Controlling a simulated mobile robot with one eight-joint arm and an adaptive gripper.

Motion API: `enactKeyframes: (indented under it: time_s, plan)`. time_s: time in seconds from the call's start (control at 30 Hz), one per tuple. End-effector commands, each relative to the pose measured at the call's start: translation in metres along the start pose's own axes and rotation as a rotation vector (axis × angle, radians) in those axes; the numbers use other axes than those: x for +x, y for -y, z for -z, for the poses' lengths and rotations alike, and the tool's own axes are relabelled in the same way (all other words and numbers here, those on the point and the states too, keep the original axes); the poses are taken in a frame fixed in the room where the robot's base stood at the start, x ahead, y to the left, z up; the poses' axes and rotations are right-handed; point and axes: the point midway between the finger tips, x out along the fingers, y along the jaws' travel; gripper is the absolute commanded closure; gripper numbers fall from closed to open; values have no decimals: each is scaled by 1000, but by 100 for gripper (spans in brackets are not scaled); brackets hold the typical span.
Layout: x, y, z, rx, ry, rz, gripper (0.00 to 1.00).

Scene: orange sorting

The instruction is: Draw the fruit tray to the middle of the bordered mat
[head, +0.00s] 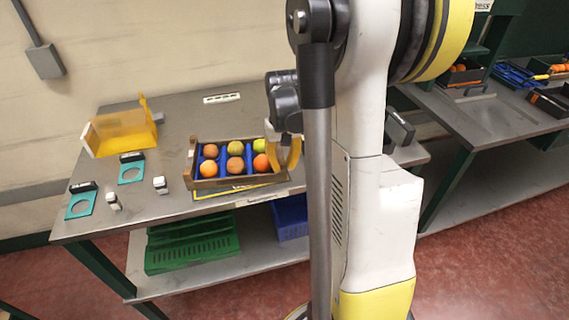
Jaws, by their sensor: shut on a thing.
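The fruit tray (228,182) is a wooden crate with blue dividers, holding several round fruits, orange, brownish and yellow-green. It stands near the front edge of the grey table. The mat with a yellow border (207,194) shows as a strip under and in front of the tray; most of it is hidden. My gripper (283,158), with yellow-brown fingers, is at the tray's right end and shut on it. My arm hides part of the gripper and the table to the right.
An orange-yellow open bin (120,133) stands at the table's back left. Teal pads (80,205) and small black and white items lie at the left. A green crate (190,248) and a blue crate (290,217) sit on the lower shelf. The table behind the tray is mostly clear.

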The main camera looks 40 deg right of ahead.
Motion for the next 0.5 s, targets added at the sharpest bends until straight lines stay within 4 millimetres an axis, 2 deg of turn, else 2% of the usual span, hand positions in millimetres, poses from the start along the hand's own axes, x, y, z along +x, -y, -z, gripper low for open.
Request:
enactKeyframes:
  time_s: [0.13,0.17,0.23,0.5]
  plan:
    - [0,0,0,-1,1,0,100]
    - [0,0,0,0,0,0,79]
    - [0,0,0,0,0,0,58]
    - [0,0,0,0,0,0,58]
